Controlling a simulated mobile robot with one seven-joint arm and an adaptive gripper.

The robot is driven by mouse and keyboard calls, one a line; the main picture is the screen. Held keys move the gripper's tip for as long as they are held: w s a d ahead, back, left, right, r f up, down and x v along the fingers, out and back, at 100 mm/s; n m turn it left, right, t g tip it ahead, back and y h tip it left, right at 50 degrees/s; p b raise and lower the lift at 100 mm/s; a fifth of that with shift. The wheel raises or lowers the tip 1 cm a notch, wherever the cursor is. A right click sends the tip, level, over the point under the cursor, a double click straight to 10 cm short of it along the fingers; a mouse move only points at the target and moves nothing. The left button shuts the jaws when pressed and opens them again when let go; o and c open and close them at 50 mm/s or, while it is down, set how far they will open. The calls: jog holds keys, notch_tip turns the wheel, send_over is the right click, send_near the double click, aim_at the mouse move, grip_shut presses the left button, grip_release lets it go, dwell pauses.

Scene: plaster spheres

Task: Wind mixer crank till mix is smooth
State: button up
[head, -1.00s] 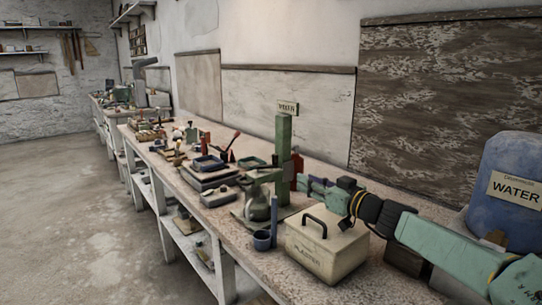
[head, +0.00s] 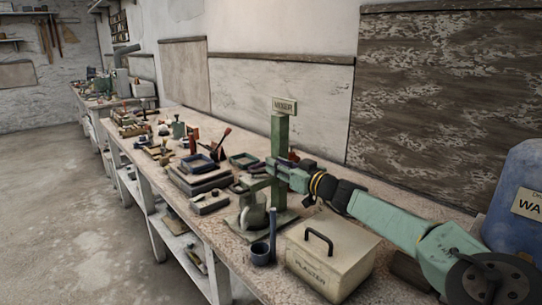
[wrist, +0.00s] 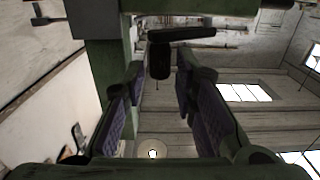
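The green mixer post (head: 278,135) stands on the bench under a sign reading "MIXER" (head: 285,106). A rounded grey mixing vessel (head: 252,218) sits at its foot; the mix inside cannot be seen. My gripper (head: 284,172) is at the post's upper part and hides the crank in the head view. In the wrist view, my gripper (wrist: 163,82) is open, its purple-padded fingers apart. The dark crank handle (wrist: 160,62) shows in the gap, around the fingertips, with clear space on both sides. The green post (wrist: 92,20) is to its left.
A cream plaster box (head: 330,262) with a black handle stands in front of my arm. Trays (head: 200,163) and tools crowd the bench leftward. A blue water container (head: 518,200) is at right. Open floor (head: 85,240) lies left.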

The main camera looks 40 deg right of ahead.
jog(key=shift+w+a+p, duration=0.15)
jog(key=shift+w+p, duration=0.3)
jog(key=shift+w, duration=1.2)
grip_shut()
